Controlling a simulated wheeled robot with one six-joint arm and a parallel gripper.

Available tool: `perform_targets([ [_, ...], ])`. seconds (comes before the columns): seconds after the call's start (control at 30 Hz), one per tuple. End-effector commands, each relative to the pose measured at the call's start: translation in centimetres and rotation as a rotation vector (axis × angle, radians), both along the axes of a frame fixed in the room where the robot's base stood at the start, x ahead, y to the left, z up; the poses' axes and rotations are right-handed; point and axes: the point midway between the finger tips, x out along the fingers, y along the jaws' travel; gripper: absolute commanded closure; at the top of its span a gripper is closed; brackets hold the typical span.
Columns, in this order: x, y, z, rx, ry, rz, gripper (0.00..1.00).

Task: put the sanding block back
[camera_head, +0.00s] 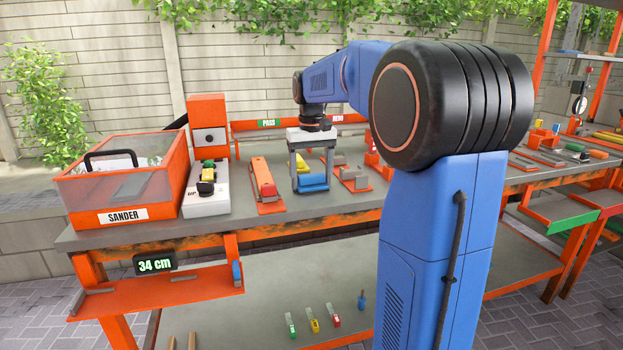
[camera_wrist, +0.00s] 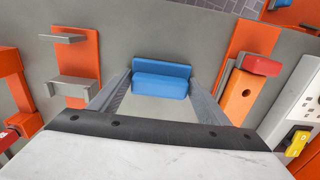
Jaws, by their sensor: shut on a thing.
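A blue block, which I take to be the sanding block (camera_head: 313,182), is between the two grey fingers of my gripper (camera_head: 312,178). In the wrist view the blue block (camera_wrist: 162,80) spans the gap between the fingertips, with a lighter upper part and a darker lower part. My gripper is shut on it and points down at the grey bench top. I cannot tell whether the block touches the bench. An orange plate with two grey brackets (camera_wrist: 72,70) is to its left in the wrist view; it shows to the right of my gripper in the head view (camera_head: 349,178).
An orange fixture with a red-topped piece (camera_head: 265,185) stands left of my gripper. Further left are a white button box (camera_head: 207,190) and a clear-sided bin labelled SANDER (camera_head: 125,190). An orange back rail with signs (camera_head: 290,124) runs behind. Grey bench shows around the block.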

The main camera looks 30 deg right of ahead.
Motion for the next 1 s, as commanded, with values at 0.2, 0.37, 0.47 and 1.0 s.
perform_targets([
  [0.2, 0.0, 0.0, 0.0, 0.0, 0.0, 0.0, 0.54],
  [0.37, 0.0, 0.0, -0.2, 0.0, 0.0, 0.0, 0.13],
  [0.47, 0.0, 0.0, -0.2, 0.0, 0.0, 0.0, 0.11],
  [1.0, 0.1, 0.0, 3.7, -0.001, -0.003, 0.0, 0.11],
])
